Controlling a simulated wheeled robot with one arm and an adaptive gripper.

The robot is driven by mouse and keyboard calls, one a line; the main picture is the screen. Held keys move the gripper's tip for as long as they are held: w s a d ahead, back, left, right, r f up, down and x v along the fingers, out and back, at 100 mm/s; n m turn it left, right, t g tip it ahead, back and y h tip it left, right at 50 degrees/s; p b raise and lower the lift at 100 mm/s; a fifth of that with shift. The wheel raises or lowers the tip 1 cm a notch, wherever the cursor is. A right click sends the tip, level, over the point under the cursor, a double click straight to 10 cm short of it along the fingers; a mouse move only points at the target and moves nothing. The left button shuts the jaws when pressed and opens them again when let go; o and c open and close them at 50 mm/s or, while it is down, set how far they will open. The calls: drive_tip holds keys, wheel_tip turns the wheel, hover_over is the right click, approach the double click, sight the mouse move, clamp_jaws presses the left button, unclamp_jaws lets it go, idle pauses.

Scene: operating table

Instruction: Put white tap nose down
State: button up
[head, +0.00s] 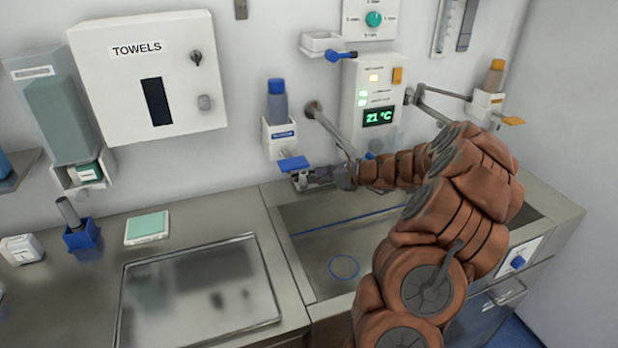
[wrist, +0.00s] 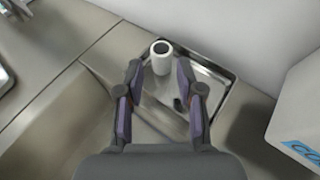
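A white tap nose (wrist: 163,60) shows in the wrist view as a short upright tube with a dark opening on top. It seems to stand on a small metal tray (wrist: 222,83) near the wall. My gripper (wrist: 160,73) is open, with one finger on each side of the tube and a visible gap on both sides. Nothing shows between the fingers except the tube near their tips. In the head view, my gripper (head: 318,177) is at the rear edge of the sink, below a dispenser's blue lever. I cannot make out the white tap nose there.
A wall dispenser (head: 279,138) with a blue lever (head: 293,163) is right above my gripper. The sink basin (head: 312,262) lies in front, partly covered by my arm. A box with a temperature display (head: 366,98) is on the wall. The metal plate (head: 200,290) on the left is clear.

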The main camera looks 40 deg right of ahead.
drive_tip(key=b+v, duration=0.1)
drive_tip(key=v, duration=0.6)
drive_tip(key=shift+s+r, duration=0.2)
drive_tip(key=shift+s, duration=0.05)
drive_tip(key=shift+d, duration=0.1)
